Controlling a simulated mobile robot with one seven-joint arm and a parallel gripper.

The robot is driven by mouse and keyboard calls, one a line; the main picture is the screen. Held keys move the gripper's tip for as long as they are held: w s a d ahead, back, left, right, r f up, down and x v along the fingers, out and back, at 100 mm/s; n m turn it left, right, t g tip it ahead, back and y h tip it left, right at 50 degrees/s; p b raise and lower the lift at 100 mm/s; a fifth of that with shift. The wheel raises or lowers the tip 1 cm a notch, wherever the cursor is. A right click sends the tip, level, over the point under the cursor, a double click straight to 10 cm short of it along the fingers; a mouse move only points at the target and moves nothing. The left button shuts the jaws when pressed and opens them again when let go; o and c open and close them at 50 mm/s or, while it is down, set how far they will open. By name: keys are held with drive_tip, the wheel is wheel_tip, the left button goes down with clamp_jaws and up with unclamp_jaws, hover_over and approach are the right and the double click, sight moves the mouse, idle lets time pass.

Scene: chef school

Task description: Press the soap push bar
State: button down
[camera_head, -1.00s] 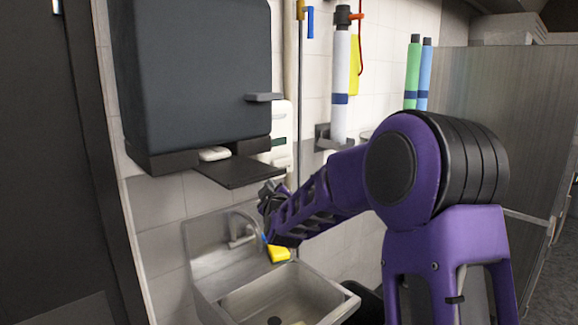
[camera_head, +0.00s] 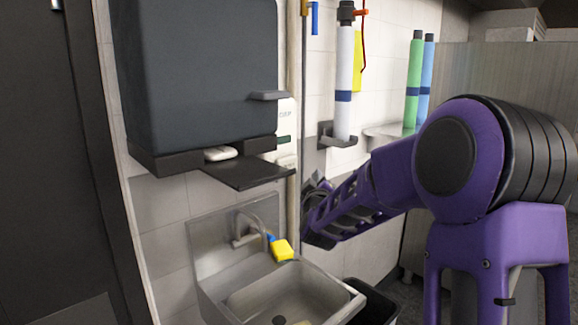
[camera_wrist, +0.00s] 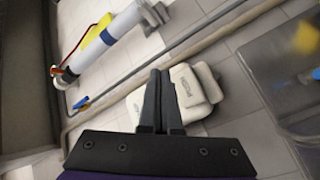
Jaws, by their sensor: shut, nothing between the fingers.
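The soap dispenser is a tall white box (camera_head: 286,122) on the wall in the head view, partly hidden behind a dark cabinet. In the wrist view it appears tilted, as a cream box (camera_wrist: 190,108) with a raised rounded front piece, which looks like the push bar (camera_wrist: 209,82). My gripper (camera_head: 316,186) is below and right of the dispenser in the head view. In the wrist view, my gripper's two dark fingers (camera_wrist: 161,76) are together and empty. They overlap part of the cream box; I cannot tell whether they touch it.
A steel sink (camera_head: 285,290) with a faucet (camera_head: 246,230) and a yellow sponge-like item (camera_head: 283,249) lies below. The dark cabinet (camera_head: 195,75) has a shelf (camera_head: 238,173) jutting near the dispenser. A vertical pipe (camera_head: 304,80) runs beside it. White, green and blue tubes hang right.

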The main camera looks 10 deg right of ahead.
sight(291, 164)
drive_tip(key=w+a+p, duration=0.1)
drive_tip(key=w+a, duration=0.3)
drive_tip(key=w, duration=0.2)
drive_tip(key=shift+w+a+p, duration=0.2)
drive_tip(key=shift+a+p, duration=0.1)
idle(1.9)
drive_tip(key=shift+w+a, duration=0.3)
drive_tip(key=shift+w, duration=0.05)
drive_tip(key=shift+w+a, duration=0.5)
drive_tip(key=shift+w, duration=0.2)
idle(1.2)
drive_tip(key=shift+s+d, duration=0.1)
drive_tip(key=shift+s, duration=0.05)
drive_tip(key=shift+s+d+b, duration=0.6)
drive_tip(key=shift+s+d, duration=0.05)
drive_tip(key=shift+s, duration=0.3)
